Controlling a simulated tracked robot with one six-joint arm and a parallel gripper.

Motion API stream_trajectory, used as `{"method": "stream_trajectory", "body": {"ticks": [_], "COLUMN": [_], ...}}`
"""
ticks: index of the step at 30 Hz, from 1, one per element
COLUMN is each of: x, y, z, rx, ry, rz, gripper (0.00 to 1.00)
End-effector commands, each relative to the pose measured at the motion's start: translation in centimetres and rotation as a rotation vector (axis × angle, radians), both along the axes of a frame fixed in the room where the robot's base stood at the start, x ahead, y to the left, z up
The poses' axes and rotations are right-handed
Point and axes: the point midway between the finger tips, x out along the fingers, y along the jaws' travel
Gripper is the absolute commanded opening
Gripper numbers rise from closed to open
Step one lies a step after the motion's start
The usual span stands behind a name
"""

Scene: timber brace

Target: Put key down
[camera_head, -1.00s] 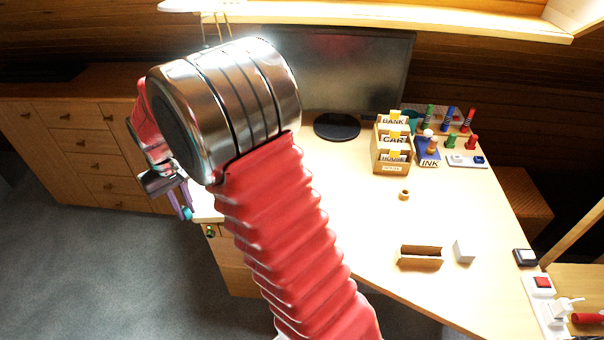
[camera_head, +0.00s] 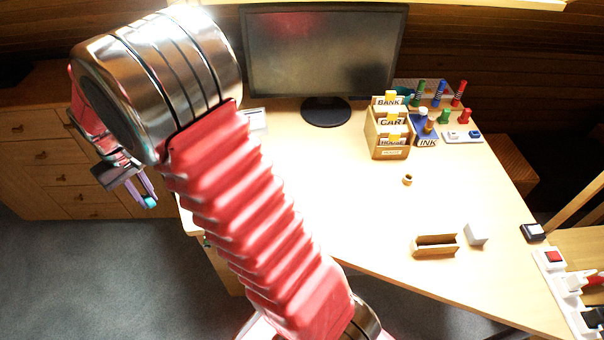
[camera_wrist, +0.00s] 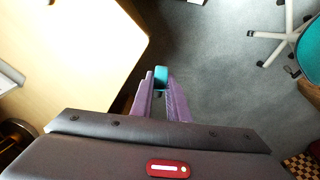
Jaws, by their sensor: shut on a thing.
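My gripper (camera_wrist: 160,92) shows in the wrist view with its purple fingers shut on a small teal piece, the key (camera_wrist: 161,77). Only the key's teal end shows clearly; the rest is hidden between the fingers. The key is held over the grey floor, just beyond the desk's edge. In the head view my gripper (camera_head: 145,190) hangs at the left, past the left edge of the desk, with a bit of teal (camera_head: 150,202) at its tip.
The desk (camera_head: 330,200) has a clear middle. On it are a monitor (camera_head: 325,50), a card box (camera_head: 390,152), colored stamps (camera_head: 445,117), a small ring (camera_head: 408,180), an open wooden box (camera_head: 435,250) and a white block (camera_head: 476,234). A drawer cabinet (camera_head: 40,155) stands left. A chair base (camera_wrist: 285,40) shows at right.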

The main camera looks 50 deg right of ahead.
Motion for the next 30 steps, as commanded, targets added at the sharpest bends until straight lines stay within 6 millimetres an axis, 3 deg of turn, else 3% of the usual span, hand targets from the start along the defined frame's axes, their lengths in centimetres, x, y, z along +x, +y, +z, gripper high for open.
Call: {"method": "stream_trajectory", "body": {"ticks": [8, 13, 22, 30], "x": [0.0, -0.1, -1.5, -3.9], "y": [-0.8, -2.9, -10.7, -18.0], "z": [0.0, -0.2, -0.7, -1.2], "rx": [0.000, 0.001, 0.000, -0.005], "ry": [-0.001, -0.010, -0.048, -0.084], "rz": [-0.015, -0.051, -0.185, -0.318], "gripper": [0.00, 0.00, 0.00, 0.00]}}
